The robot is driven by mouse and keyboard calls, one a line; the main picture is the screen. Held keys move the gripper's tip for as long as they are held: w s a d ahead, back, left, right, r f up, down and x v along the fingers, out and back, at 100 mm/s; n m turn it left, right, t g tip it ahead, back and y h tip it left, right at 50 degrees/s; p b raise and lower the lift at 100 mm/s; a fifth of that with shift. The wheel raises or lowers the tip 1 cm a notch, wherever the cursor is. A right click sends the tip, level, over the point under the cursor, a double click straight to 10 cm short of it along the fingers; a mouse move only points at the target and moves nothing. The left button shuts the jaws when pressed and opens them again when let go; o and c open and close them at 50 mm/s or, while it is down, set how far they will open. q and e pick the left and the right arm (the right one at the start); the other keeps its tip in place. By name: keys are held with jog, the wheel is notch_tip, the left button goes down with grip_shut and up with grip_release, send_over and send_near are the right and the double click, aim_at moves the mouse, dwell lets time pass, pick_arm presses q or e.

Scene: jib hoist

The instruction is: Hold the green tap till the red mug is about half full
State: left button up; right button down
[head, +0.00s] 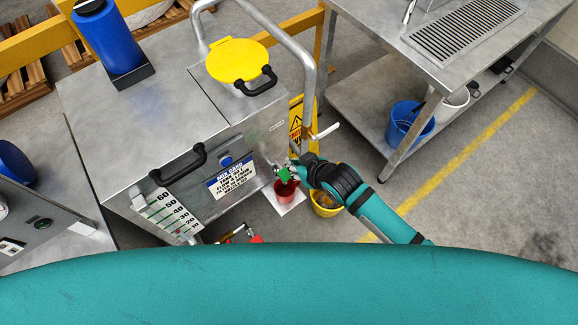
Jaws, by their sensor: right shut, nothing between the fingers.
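The green tap (284,175) is low on the right part of the front of a grey metal cabinet. The red mug (285,194) stands upright below it on a pale square plate (299,206). My right gripper (292,171) is at the tap, reaching in from the right. It is shut with nothing held, and its fingertips are beside or against the tap; I cannot tell if they touch. The gripper and tap cover part of the mug's mouth. The water level and any stream are too small to make out. My left gripper is not in view.
The metal cabinet (130,90) has a yellow round lid (237,60), black handles and a level scale (172,215). A yellow bucket (326,207) stands right of the mug under my right arm. A steel table (370,75) with a blue bucket (410,122) is at upper right. Floor at right is clear.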

aim_at(286, 174)
jog(key=x, duration=0.4)
jog(key=shift+r, duration=0.1)
notch_tip(286, 174, down, 3)
jog(key=shift+a+r, duration=0.1)
jog(key=shift+r, duration=0.1)
jog(key=shift+f, duration=0.75)
jog(key=shift+f, duration=0.1)
